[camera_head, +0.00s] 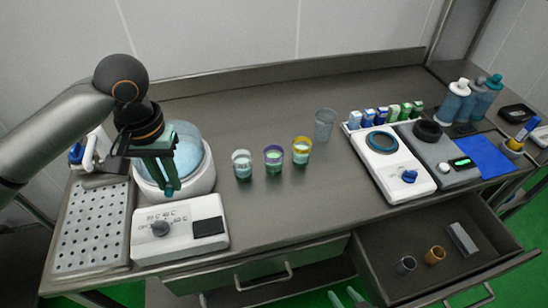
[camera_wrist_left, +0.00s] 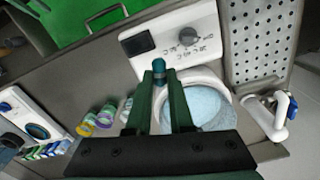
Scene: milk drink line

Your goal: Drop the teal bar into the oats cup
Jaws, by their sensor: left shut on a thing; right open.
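My left gripper (camera_head: 168,188) points down over the front of the white round bowl unit (camera_head: 203,181). It is shut on the teal bar (camera_wrist_left: 158,65), a small upright dark teal piece between its fingertips. In the head view the gripper mostly hides the bar. Three small cups stand in a row to the right: a clear or white-rimmed one (camera_head: 242,164), a purple-rimmed one (camera_head: 273,159) and a yellow-rimmed one (camera_head: 301,150). I cannot read which is the oats cup. My right gripper (camera_head: 346,299) shows only as two separated fingertips at the bottom edge, open and empty.
A white heater panel with a knob (camera_head: 180,228) is in front of the bowl, and a perforated tray (camera_head: 92,228) lies left. An empty clear cup (camera_head: 325,124) stands behind the row. A white scale-like device (camera_head: 393,165) is right, above an open drawer (camera_head: 400,288). The counter between is clear.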

